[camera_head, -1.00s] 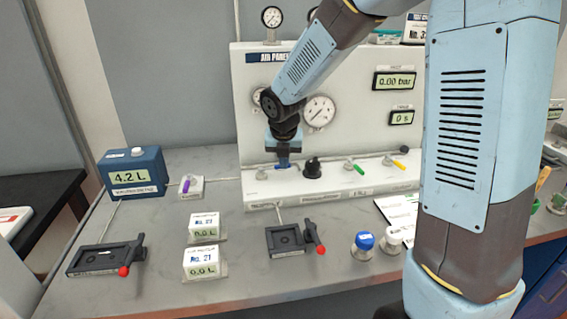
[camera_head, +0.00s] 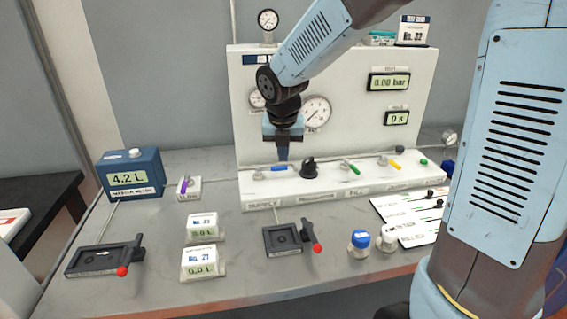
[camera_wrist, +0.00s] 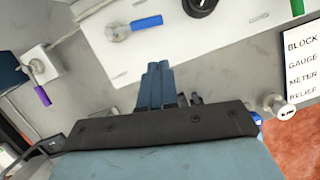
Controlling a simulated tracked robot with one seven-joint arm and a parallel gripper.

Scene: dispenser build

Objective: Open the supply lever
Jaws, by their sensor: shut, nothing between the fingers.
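The supply lever (camera_head: 279,168) is a blue handle on a silver valve above the SUPPLY label, on the ledge of the white panel. Its handle points right, roughly along the ledge. In the wrist view the blue handle (camera_wrist: 147,22) extends right from its round silver valve body. My gripper (camera_head: 283,150) is shut and empty, pointing down just above the lever. In the wrist view the closed fingertips (camera_wrist: 158,68) are apart from the handle, with bare white ledge between them.
A black regulator knob (camera_head: 309,168) stands just right of the lever. Green (camera_head: 351,166) and yellow (camera_head: 394,163) levers are farther right. Gauges (camera_head: 316,111) are on the panel behind my gripper. A small box with a purple lever (camera_head: 187,187) stands left; the bench between is clear.

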